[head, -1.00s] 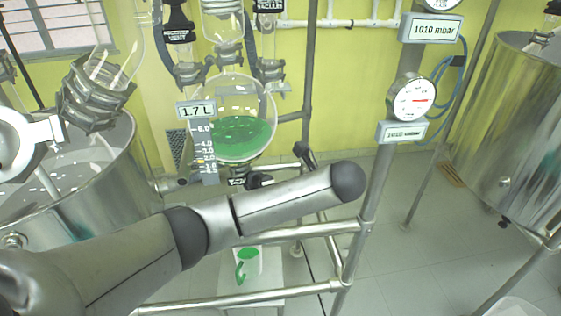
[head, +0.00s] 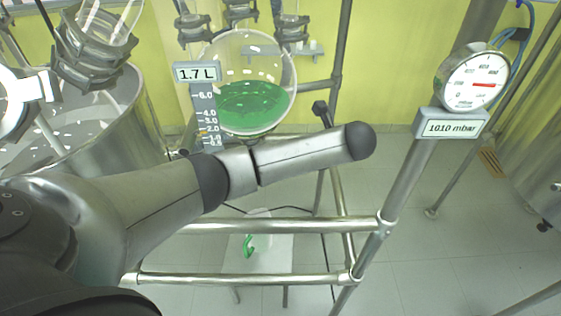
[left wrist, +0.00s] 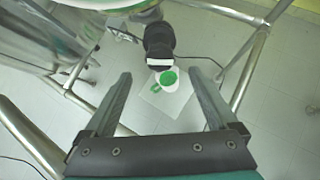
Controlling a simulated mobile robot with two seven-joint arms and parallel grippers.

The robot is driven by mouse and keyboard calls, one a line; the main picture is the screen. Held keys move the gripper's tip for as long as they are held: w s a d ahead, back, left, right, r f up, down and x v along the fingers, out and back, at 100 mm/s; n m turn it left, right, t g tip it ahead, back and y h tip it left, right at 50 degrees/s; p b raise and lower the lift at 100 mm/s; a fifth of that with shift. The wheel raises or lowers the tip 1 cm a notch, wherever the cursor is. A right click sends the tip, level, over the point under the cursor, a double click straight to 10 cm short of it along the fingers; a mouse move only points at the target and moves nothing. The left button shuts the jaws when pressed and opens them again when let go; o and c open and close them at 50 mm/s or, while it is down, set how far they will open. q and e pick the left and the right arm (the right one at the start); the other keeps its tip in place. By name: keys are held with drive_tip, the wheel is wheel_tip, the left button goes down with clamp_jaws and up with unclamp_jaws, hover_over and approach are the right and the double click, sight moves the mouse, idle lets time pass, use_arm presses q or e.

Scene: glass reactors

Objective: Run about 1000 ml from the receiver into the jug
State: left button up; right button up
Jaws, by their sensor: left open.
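The receiver (head: 243,85) is a round glass flask holding green liquid, with a 1.7 L display (head: 197,73) and a level scale beside it. The white jug (head: 250,243) with a green handle stands on a pale stand below, partly hidden behind my arm and a rail. In the left wrist view the jug (left wrist: 168,85) shows a round green patch at its top; I cannot tell whether it is liquid. A black valve part (left wrist: 159,42) hangs above it. My left gripper (left wrist: 160,76) is open, its fingers apart and empty, below the valve part in the picture. My right gripper is out of view.
Steel frame rails (head: 290,226) run in front of the jug, with an upright post (head: 408,180) at right. A pressure gauge (head: 475,80) reads near its 1010 mbar display. A steel vessel (head: 120,120) stands at left.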

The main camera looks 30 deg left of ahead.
use_arm(q)
drive_tip(key=b+x, duration=0.1)
drive_tip(key=x, duration=0.7)
drive_tip(key=shift+w+a+f, duration=0.15)
drive_tip(key=shift+a, duration=0.05)
drive_tip(key=c, duration=1.4)
